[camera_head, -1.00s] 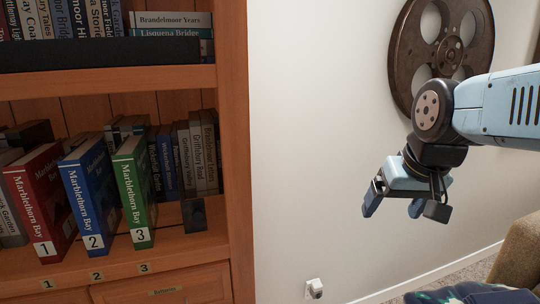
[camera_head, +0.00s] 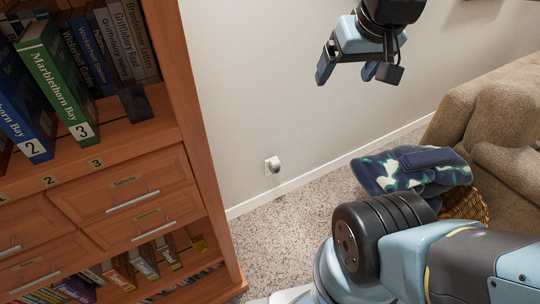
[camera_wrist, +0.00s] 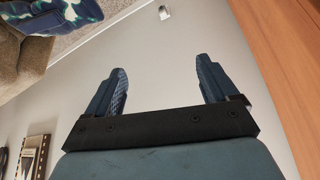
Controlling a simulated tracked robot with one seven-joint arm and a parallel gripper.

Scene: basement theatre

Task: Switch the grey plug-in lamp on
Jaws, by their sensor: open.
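A small plug-in lamp (camera_head: 274,165) sits in a wall outlet low on the pale wall, just above the baseboard and to the right of the bookcase. It also shows small and far off in the wrist view (camera_wrist: 164,12). Its fine detail and any switch are too small to make out. My gripper (camera_head: 345,72) is open and empty in front of the wall, well above the lamp and to its right in the head view. In the wrist view the two fingers (camera_wrist: 160,85) stand wide apart with nothing between them.
A wooden bookcase (camera_head: 185,105) with numbered books and drawers stands at the left. A beige sofa (camera_head: 485,115) is at the right, with a patterned blanket (camera_head: 395,175) over a wicker basket (camera_head: 468,205). Speckled carpet (camera_head: 290,225) lies clear below the lamp.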

